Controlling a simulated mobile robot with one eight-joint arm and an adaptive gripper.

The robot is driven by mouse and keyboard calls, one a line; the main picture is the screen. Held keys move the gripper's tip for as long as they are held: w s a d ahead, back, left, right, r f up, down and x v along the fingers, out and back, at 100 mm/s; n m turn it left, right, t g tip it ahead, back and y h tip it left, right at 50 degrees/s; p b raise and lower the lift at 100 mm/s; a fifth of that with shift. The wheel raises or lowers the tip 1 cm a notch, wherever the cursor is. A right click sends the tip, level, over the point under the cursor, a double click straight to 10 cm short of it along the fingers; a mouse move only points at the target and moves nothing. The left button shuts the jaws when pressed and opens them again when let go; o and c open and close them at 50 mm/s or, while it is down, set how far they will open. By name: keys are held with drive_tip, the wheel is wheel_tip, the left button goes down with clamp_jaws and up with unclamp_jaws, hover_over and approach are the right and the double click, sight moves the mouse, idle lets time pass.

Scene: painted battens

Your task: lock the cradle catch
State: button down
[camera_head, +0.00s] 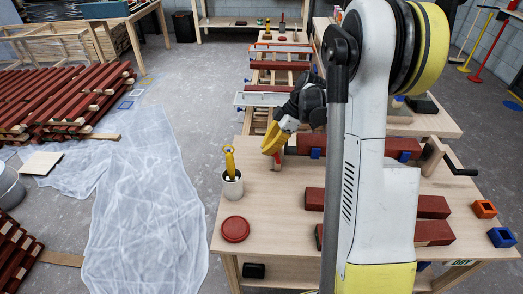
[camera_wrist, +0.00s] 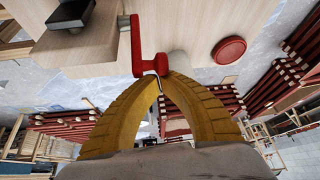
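The cradle catch looks like a bent red lever (camera_wrist: 137,48) at the bench edge in the wrist view. A small red part, probably the same catch, shows under my gripper in the head view (camera_head: 277,160). My gripper (camera_wrist: 166,76) has its yellow fingers brought together at the tips, right at the lever's lower end. Whether the tips pinch the lever or only lie against it is unclear. A dark red batten (camera_head: 333,145) lies in the cradle with blue blocks on the bench, partly hidden by my arm.
A white cup (camera_head: 232,187) with a yellow-handled tool and a red round lid (camera_head: 235,229) stand on the bench (camera_head: 275,225) near my gripper. A wooden crank (camera_head: 440,158) is at right. Loose battens (camera_head: 430,231) lie in front. Stacked red battens (camera_head: 70,100) fill the left floor.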

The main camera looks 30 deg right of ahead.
drive_tip(key=shift+s+d+r+p, duration=0.35)
drive_tip(key=shift+s+d, duration=0.2)
drive_tip(key=shift+d, duration=0.2)
drive_tip(key=shift+s+d, duration=0.1)
drive_tip(key=shift+r, duration=0.1)
